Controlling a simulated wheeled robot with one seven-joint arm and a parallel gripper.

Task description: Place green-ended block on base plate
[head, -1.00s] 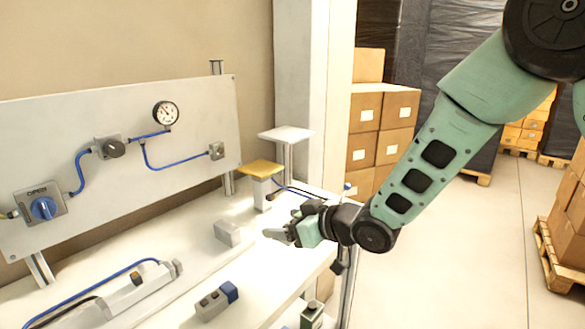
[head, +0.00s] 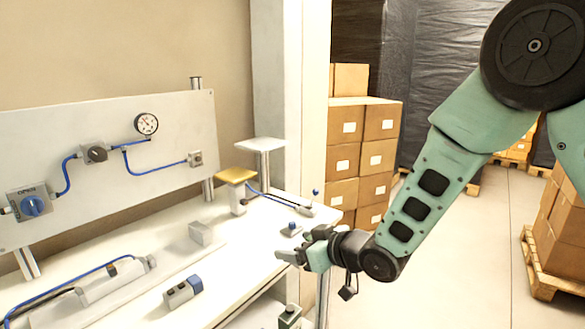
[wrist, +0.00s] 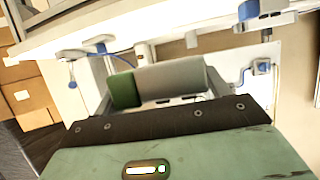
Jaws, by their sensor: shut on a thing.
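A grey block with a green end lies across the wrist view (wrist: 180,77), its green end to the left, just beyond the edge of my palm. My gripper (head: 284,257) is shut on it, over the right front edge of the white bench. My palm hides part of the block, and in the head view I cannot make it out clearly. A long, low pale plate (head: 175,261), which may be the base plate, lies on the bench left of my gripper. It carries a grey block (head: 200,233) and a long fixture (head: 115,283).
A blue-ended grey block (head: 182,292) lies on the bench front. A yellow-topped post (head: 236,175) and a white-topped stand (head: 264,144) stand behind. A small green-sided thing (head: 290,317) sits below the bench edge. The gauge panel (head: 100,150) bounds the back.

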